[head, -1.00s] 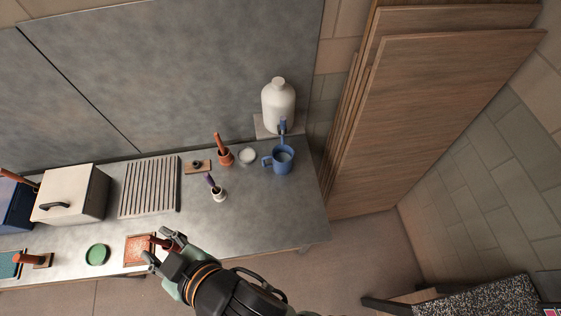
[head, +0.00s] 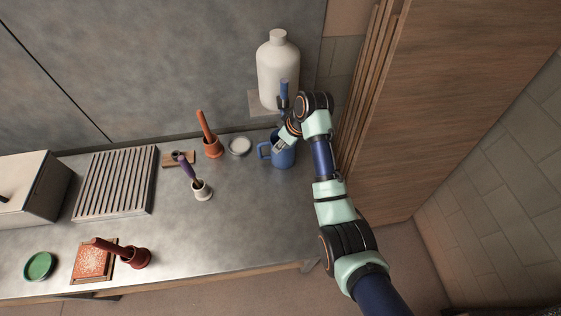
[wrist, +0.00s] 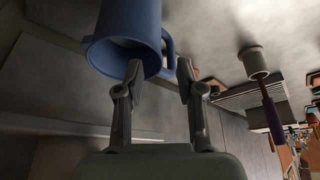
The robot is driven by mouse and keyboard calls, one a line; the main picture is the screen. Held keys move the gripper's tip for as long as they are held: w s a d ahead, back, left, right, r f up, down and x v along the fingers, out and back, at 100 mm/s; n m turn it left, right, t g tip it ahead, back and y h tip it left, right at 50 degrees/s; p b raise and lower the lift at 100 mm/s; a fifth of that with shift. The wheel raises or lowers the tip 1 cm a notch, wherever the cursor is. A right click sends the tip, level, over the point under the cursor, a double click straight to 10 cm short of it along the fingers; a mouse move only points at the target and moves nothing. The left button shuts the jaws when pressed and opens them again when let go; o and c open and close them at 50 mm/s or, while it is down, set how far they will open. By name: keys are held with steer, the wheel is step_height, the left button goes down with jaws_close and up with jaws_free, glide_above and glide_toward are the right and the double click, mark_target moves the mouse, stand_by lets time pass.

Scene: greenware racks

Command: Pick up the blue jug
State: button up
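My gripper (wrist: 160,64) is open at the jug's rim. One finger overlaps the mouth and seems to reach inside; the other is outside, beside the handle. The jug's near wall and handle lie between the fingers, with no clear grip on either. In the head view, my gripper (head: 280,146) partly covers the jug's mouth.
The white urn (head: 278,70) stands close behind the jug. A small white dish (head: 239,146), a terracotta pot (head: 213,149) and a white pot (head: 202,191) with a purple-handled tool stand to the left. The front right counter is clear.

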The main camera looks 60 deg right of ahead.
mark_target(273, 155)
steer(key=shift+s+b+x, duration=0.15)
steer(key=shift+b+x, duration=0.3)
steer(key=shift+x, duration=1.5)
steer(key=shift+s+b+x, duration=0.1)
steer(key=shift+b+x, duration=0.35)
steer(key=shift+x, duration=1.5)
steer(key=shift+d, duration=0.15)
jaws_close()
